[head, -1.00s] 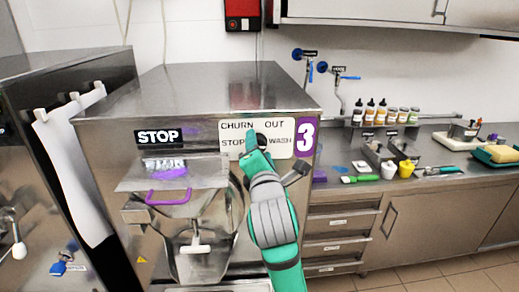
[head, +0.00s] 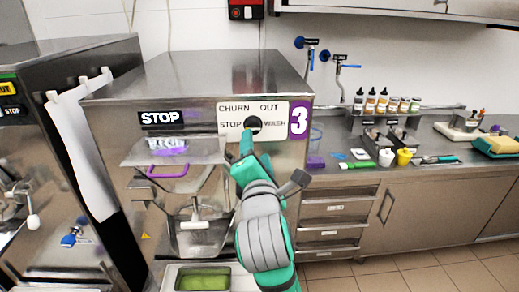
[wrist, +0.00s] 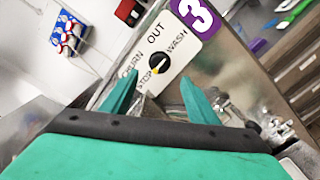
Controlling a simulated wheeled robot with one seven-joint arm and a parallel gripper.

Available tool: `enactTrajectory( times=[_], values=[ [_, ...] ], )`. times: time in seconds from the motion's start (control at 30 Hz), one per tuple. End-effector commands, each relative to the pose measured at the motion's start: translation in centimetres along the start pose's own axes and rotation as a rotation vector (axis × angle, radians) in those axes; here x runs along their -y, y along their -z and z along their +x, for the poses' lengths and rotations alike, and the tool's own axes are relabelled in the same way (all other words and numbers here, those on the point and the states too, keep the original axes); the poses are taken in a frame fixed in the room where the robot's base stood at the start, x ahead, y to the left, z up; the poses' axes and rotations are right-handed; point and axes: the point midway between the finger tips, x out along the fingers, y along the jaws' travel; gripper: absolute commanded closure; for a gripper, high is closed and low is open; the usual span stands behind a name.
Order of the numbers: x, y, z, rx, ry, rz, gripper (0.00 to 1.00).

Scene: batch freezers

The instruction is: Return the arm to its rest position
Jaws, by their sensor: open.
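My teal gripper (wrist: 155,98) is open and empty in the wrist view, its two fingers spread in front of the freezer's panel. In the head view my arm reaches up from the bottom, and my gripper (head: 246,146) overlaps the lower edge of the white label panel (head: 280,111). The panel reads CHURN, OUT, STOP and WASH around a black dial knob (head: 254,123). In the wrist view the knob (wrist: 160,65) shows a yellow mark, and a gap appears between it and my fingertips. The arm hides part of the freezer front.
Freezer 3 (head: 210,75) has a STOP display, a purple-handled hopper lid (head: 166,171) and a green-filled tray (head: 203,279) below. Another freezer (head: 50,60) stands close at left. At right, a counter (head: 440,176) holds bottles (head: 384,102) and cups. Tiled floor is clear at lower right.

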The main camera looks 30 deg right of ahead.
Motion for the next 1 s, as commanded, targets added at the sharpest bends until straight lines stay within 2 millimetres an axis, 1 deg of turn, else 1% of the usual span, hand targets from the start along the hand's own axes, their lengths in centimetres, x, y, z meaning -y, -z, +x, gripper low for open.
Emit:
enactTrajectory(
  times=[0.37, 0.47, 0.53, 0.57, 0.77, 0.87, 1.0],
  values=[
    [0.0, 0.1, 0.0, -0.001, 0.0, 0.001, 0.46],
    [0.3, 0.6, 0.1, -0.009, -0.002, 0.02, 0.46],
    [0.9, 1.5, 0.1, -0.021, -0.004, 0.058, 0.46],
    [1.3, 2.1, 0.2, -0.028, -0.006, 0.082, 0.46],
    [4.2, 7.3, -0.1, -0.09, -0.018, 0.299, 0.46],
    [5.8, 10.2, -0.7, -0.122, -0.018, 0.415, 0.46],
    [8.2, 14.4, -1.9, -0.167, -0.01, 0.581, 0.46]
  ],
)
